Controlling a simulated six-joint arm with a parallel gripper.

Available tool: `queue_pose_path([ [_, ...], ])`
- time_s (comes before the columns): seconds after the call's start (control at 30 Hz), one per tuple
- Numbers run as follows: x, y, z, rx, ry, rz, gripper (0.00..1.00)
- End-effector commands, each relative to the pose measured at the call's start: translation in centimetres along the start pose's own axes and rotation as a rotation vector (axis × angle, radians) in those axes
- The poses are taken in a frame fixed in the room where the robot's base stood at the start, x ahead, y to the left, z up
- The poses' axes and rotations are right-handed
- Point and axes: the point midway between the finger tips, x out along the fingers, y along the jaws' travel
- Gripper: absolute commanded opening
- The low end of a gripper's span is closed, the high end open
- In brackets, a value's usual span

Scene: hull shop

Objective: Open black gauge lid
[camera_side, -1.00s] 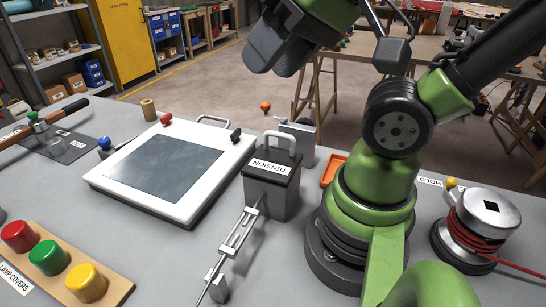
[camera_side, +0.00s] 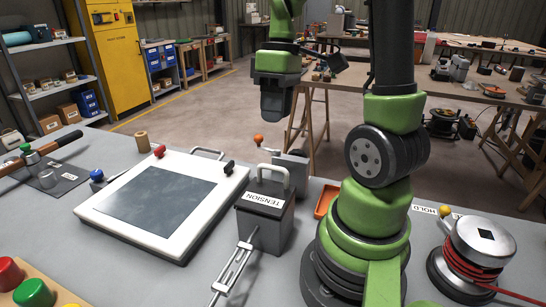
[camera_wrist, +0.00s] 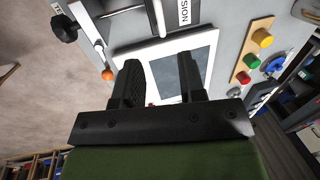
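The black gauge box labelled TENSION (camera_side: 262,229) stands on the grey bench. Its dark lid (camera_side: 249,196), with a light grey handle (camera_side: 274,168), looks closed. In the wrist view only part of its TENSION label (camera_wrist: 184,12) shows clearly, at the top edge. My gripper (camera_side: 275,114) points down beyond the far side of the bench, above and apart from the box. In the wrist view my gripper (camera_wrist: 160,64) has its two black fingers apart, with nothing seen between them.
A white-framed panel (camera_side: 112,242) with colored knobs lies left of the box. A lever with an orange ball (camera_side: 258,138) stands behind it. A metal linkage (camera_side: 235,266) runs in front. A red-cord spool (camera_side: 483,232) is at right. Lamp covers (camera_side: 34,292) are front left.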

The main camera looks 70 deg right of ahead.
Motion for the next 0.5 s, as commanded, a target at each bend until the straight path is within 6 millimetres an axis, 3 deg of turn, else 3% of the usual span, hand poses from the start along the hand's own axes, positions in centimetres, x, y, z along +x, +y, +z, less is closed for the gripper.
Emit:
queue_pose_path([
  [0.5,7.7,-0.1,0.1,0.0,-0.006,-0.002,0.37],
])
